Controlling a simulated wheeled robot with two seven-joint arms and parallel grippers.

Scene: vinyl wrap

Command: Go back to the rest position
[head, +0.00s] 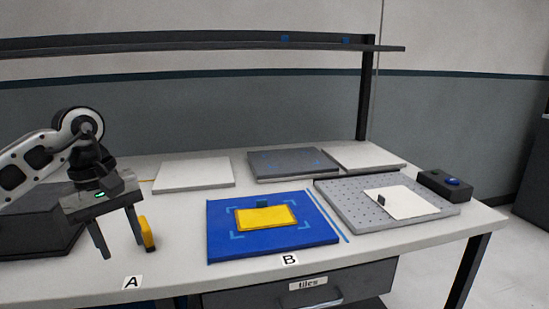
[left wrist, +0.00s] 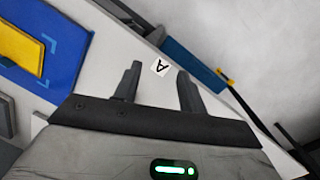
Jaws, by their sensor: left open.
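My left gripper (head: 121,248) hangs over the left part of the table near the A label, fingers pointing down and apart. In the left wrist view its two fingers (left wrist: 159,70) are spread with nothing between them. A blue mat (head: 222,243) lies on the table near the B label, to the right of the gripper. A yellow sheet (head: 266,218) lies on it; both also show at the upper left of the left wrist view. A small yellow tool (head: 147,233) shows beside the right finger; I cannot tell if they touch. My right gripper is not in view.
A white panel (head: 193,175) and a dark grey panel (head: 290,163) lie at the back. A perforated plate (head: 345,212) with a white card (head: 402,204) and a black box with a blue button (head: 446,184) are at the right. A shelf (head: 200,45) spans above the table.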

